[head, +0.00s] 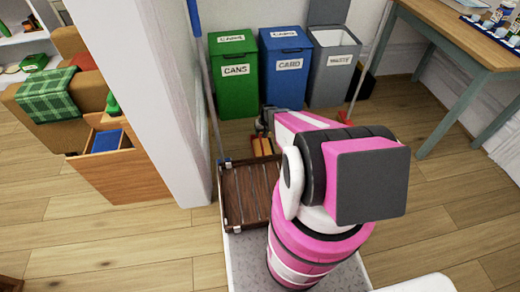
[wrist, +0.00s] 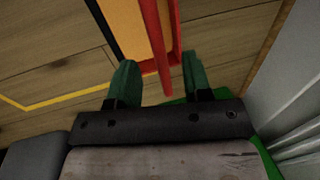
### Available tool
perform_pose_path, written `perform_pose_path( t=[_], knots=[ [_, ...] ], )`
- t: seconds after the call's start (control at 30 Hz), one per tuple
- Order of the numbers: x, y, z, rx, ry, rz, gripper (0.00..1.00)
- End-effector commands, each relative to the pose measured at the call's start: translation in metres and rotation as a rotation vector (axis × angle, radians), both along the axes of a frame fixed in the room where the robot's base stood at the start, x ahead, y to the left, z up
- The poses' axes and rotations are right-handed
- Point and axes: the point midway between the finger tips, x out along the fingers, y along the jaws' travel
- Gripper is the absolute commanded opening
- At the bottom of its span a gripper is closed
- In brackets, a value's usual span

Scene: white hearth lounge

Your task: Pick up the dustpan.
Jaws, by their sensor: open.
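In the wrist view, an orange panel with a red rim and a red bar (wrist: 154,45), seemingly the dustpan, lies on or near the floor. The bar's end reaches between the green fingertips of my gripper (wrist: 160,75). The fingers are open, with a gap on each side of the bar; I cannot tell its exact height against them. In the head view, a small orange piece (head: 262,146) shows near my gripper (head: 263,125), which is partly hidden by my arm.
Green (head: 234,85), blue (head: 285,72) and grey (head: 332,70) bins stand close behind my gripper. A white wall end (head: 150,90) is on the left, a wooden table (head: 455,38) on the right. A red-ended stick (head: 346,117) leans by the grey bin. Floor is free at right.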

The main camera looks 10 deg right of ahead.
Motion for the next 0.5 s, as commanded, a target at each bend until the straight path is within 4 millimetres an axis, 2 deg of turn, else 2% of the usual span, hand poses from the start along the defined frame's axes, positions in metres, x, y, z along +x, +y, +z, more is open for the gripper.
perform_pose_path(
  t=[0.17, 0.4, 0.5],
  knots=[
    [-0.001, 0.001, -0.01, 0.0, -0.001, 0.0, 0.45],
    [-0.004, 0.006, -0.044, 0.0, 0.0, 0.0, 0.45],
    [-0.004, 0.008, -0.052, 0.0, -0.001, 0.0, 0.45]
  ],
)
